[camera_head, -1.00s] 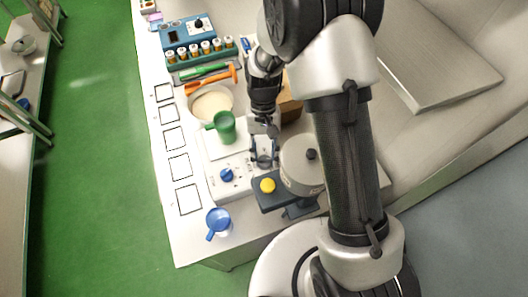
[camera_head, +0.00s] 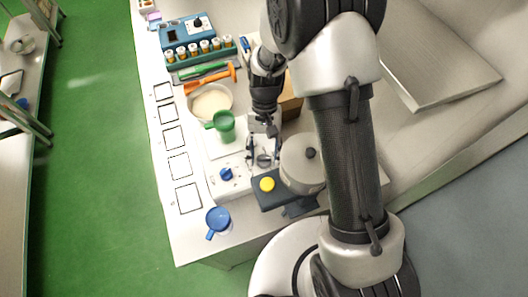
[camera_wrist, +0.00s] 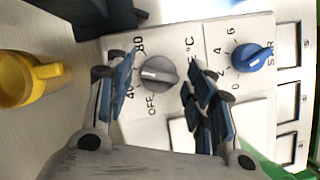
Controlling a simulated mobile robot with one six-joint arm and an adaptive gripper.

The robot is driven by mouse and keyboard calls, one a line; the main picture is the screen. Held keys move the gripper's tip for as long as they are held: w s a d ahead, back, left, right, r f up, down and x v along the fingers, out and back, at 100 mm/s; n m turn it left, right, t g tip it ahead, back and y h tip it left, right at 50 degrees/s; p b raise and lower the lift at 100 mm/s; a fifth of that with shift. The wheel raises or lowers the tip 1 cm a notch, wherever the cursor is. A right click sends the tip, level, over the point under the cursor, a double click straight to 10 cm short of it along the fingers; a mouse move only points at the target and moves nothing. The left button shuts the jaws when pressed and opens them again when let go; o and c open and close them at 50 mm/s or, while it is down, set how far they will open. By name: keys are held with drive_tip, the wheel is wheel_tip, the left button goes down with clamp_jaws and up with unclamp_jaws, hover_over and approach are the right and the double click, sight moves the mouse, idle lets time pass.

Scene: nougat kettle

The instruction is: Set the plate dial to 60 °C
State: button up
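The hotplate (camera_head: 222,187) is a white box on the bench, with a green beaker (camera_head: 224,127) on its plate. In the wrist view its grey plate dial (camera_wrist: 158,74) sits by the marks OFF, 40, 80 and °C. The dial's white line points left, between 40 and 80; a finger hides the scale there. My gripper (camera_wrist: 162,68) is open, one finger on each side of the dial, with gaps showing. It also shows above the panel in the head view (camera_head: 263,160). The blue stir knob (camera_wrist: 252,57) is to the right of the dial, outside the fingers.
A yellow item (camera_wrist: 30,80) is at the left in the wrist view. A blue jug (camera_head: 218,222) stands near the front edge.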

drive_tip(key=shift+o, duration=0.2)
drive_tip(key=v, duration=1.2)
drive_tip(key=shift+r, duration=0.15)
